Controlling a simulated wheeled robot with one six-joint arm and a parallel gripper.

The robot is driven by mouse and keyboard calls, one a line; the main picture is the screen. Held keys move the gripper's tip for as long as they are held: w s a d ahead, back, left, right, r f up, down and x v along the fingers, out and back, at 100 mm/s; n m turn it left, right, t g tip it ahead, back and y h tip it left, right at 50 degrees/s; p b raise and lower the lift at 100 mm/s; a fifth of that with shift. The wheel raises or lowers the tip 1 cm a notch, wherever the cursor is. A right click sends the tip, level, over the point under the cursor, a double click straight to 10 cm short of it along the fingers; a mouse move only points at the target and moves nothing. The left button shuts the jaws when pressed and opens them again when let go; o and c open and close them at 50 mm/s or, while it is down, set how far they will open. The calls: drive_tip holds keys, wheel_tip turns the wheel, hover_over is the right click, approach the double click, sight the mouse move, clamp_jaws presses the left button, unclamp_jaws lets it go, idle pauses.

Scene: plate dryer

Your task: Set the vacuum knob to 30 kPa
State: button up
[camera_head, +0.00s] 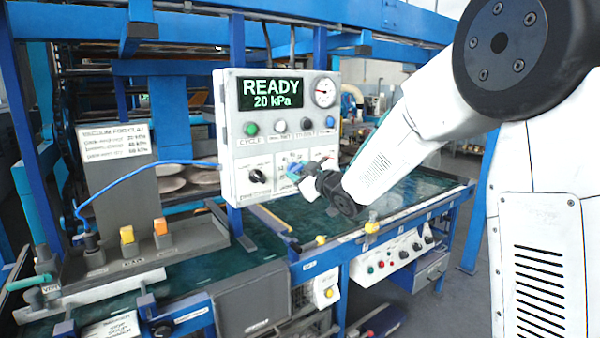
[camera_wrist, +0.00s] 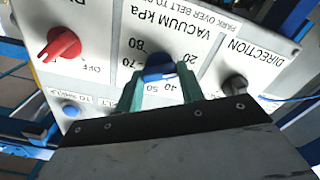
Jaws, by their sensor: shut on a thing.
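The blue vacuum knob (camera_wrist: 158,72) is in the middle of the wrist view, on a white panel marked VACUUM kPa that appears upside down. Numbers such as 20, 40, 50, 70 and 80 stand around it; its pointer direction is hard to tell. My gripper (camera_wrist: 159,84) is shut on the knob, one green finger on each side. In the head view my gripper (camera_head: 308,170) is at the control box (camera_head: 228,165), and the knob is mostly hidden. The display (camera_head: 269,93) reads READY and 20 kPa.
A black direction knob (camera_wrist: 234,86) and a red knob (camera_wrist: 62,45) flank the vacuum knob. A round gauge (camera_head: 324,93) and several buttons sit above on the box. A small blue button (camera_wrist: 70,110) is near my gripper. A white placard (camera_head: 116,142) stands left.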

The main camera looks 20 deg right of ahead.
drive_tip(key=m, duration=0.3)
drive_tip(key=shift+m, duration=2.2)
drive_tip(key=o, duration=1)
drive_tip(key=shift+d, duration=0.1)
